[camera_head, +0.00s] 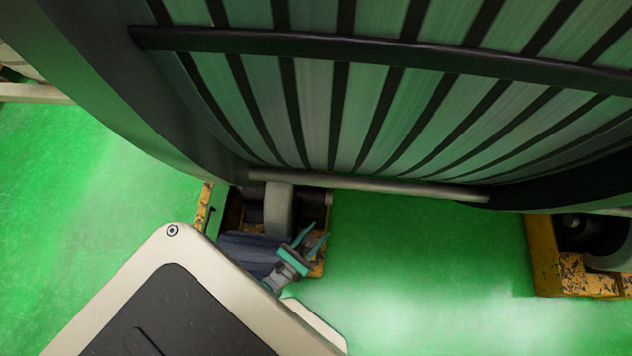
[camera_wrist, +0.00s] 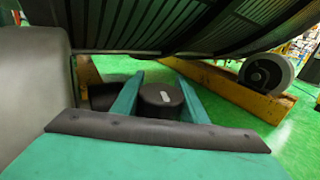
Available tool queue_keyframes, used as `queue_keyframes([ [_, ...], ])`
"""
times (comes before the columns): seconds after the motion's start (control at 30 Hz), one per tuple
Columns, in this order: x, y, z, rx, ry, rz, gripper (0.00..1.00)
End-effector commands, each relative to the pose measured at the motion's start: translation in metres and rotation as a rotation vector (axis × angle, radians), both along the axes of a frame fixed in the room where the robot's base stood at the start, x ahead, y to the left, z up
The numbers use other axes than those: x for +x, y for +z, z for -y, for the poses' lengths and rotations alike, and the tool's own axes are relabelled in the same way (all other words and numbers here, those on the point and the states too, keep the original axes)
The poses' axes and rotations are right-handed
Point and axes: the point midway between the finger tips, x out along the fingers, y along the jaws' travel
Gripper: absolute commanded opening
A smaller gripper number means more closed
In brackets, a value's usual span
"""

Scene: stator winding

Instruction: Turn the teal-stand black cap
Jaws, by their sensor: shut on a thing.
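The black cap (camera_wrist: 160,97) is a dark round cylinder with a small pale label on its top, seen in the middle of the wrist view. My gripper (camera_wrist: 158,100) has two teal fingers, one on each side of the cap, and is shut on it. In the head view my gripper (camera_head: 312,243) reaches in at the lower middle, beside a worn yellow stand (camera_head: 206,196). The cap is small and hard to make out there. No separate teal stand shows clearly; the teal I see is on my gripper.
The large ribbed stator (camera_head: 340,110) hangs close above my gripper. A second yellow stand (camera_head: 543,255) with a roller (camera_head: 606,262) is at the right. In the wrist view a yellow beam (camera_wrist: 230,90) and a wheel (camera_wrist: 268,74) lie beyond the cap. Green floor (camera_head: 430,260) is clear between the stands.

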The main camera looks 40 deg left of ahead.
Motion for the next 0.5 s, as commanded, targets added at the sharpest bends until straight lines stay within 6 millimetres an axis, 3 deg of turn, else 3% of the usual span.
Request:
queue_keyframes([
  [0.17, -0.0001, -0.0004, 0.0016, -0.001, -0.002, 0.000, 0.17],
  [0.2, -0.0001, -0.0004, 0.0016, -0.001, -0.002, 0.000, 0.42],
  [0.27, -0.0002, -0.0004, 0.0016, -0.001, -0.002, 0.000, 0.56],
  [0.5, -0.0002, -0.0002, 0.0007, 0.000, 0.000, 0.000, 0.58],
])
